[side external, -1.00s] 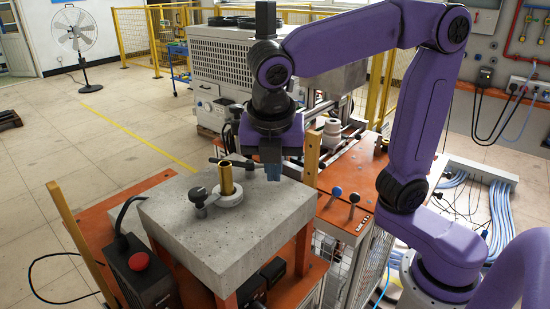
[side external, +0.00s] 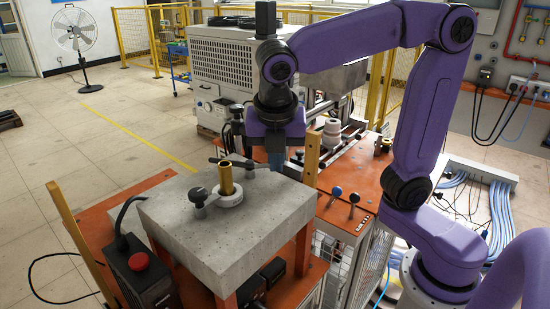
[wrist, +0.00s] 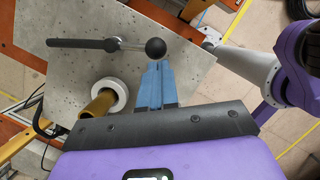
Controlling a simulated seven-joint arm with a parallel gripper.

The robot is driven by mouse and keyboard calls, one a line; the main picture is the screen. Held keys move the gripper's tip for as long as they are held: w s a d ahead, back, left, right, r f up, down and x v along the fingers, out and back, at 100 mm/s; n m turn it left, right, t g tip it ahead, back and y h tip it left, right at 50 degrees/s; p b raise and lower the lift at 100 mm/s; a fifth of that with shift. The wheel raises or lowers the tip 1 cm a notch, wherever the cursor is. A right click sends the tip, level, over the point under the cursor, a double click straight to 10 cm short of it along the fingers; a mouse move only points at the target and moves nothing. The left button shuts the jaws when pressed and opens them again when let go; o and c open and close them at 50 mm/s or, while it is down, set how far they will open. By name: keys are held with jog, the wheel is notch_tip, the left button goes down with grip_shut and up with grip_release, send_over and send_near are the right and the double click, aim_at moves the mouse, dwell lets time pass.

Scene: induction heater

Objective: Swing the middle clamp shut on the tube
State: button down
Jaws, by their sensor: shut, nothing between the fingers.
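An upright brass tube (side external: 226,179) stands in a white ring (side external: 229,198) on the grey slab; in the wrist view the tube (wrist: 98,107) is at the lower left. A dark clamp lever (side external: 222,163) lies behind the tube. In the wrist view, the lever (wrist: 80,43) runs across the top to a black ball (wrist: 155,49). A second clamp with a black knob (side external: 198,194) is at the tube's front left. My gripper (side external: 274,163) is shut and empty. In the wrist view, the blue fingertips (wrist: 158,64) are just below the ball; contact is unclear.
The grey slab (side external: 180,225) rests on an orange frame. A wooden post (side external: 311,158) stands to the right of my gripper. A red button (side external: 138,261) on a black box is at front left. Small knobs (side external: 354,198) stand on the orange table at right.

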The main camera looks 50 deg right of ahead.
jog(key=shift+d+n, duration=0.2)
jog(key=shift+n, duration=0.1)
jog(key=n, duration=0.1)
jog(key=d+n, duration=0.1)
jog(key=d+n+t, duration=0.1)
jog(key=shift+w+d+n+y, duration=0.2)
jog(key=shift+w+n+y, duration=0.1)
jog(key=shift+y, duration=0.1)
jog(key=d+n, duration=0.1)
jog(key=w+d+n+y, duration=0.1)
jog(key=n, duration=0.1)
jog(key=shift+n, duration=0.3)
jog(key=shift+w+d, duration=0.5)
jog(key=shift+w, duration=0.2)
jog(key=shift+w+d, duration=0.45)
jog(key=shift+w, duration=0.25)
jog(key=shift+w+d+t, duration=0.1)
jog(key=shift+w+t, duration=0.05)
jog(key=shift+t, duration=0.15)
jog(key=s+d+r, duration=0.1)
jog(key=s+r, duration=0.6)
jog(key=r, duration=0.3)
jog(key=shift+d+r, duration=0.2)
